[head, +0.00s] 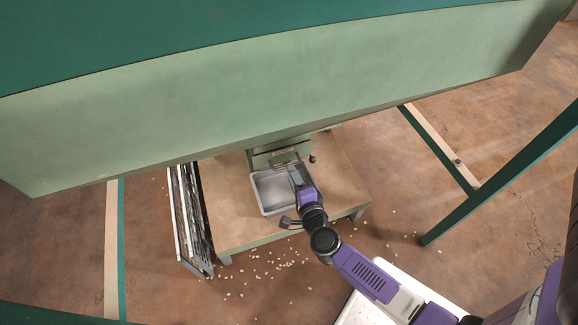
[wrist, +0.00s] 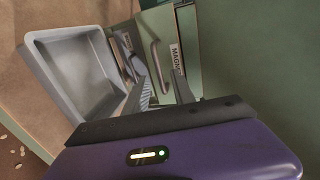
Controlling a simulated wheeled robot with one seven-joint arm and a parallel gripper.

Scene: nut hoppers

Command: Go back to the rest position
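My gripper (head: 293,170) reaches over the grey tray, close in front of the green hopper's outlet. In the wrist view, the grey fingers (wrist: 143,82) are seen edge-on beside the outlet hardware, and the gap between them is not clear. I cannot tell whether they touch the outlet or grip anything. My purple and dark arm (head: 365,275) stretches from the lower right to the outlet. The grey tray (head: 262,204) sits on the low table below the outlet and looks empty; it also shows in the wrist view (wrist: 38,72).
The large green hopper (head: 300,95) overhangs the low wooden table (head: 225,215). A dark slatted rack (head: 188,220) leans at the table's left side. Green posts (head: 500,185) stand right. Several pale nuts (head: 270,268) lie scattered on the floor. A white surface (head: 362,312) is below my arm.

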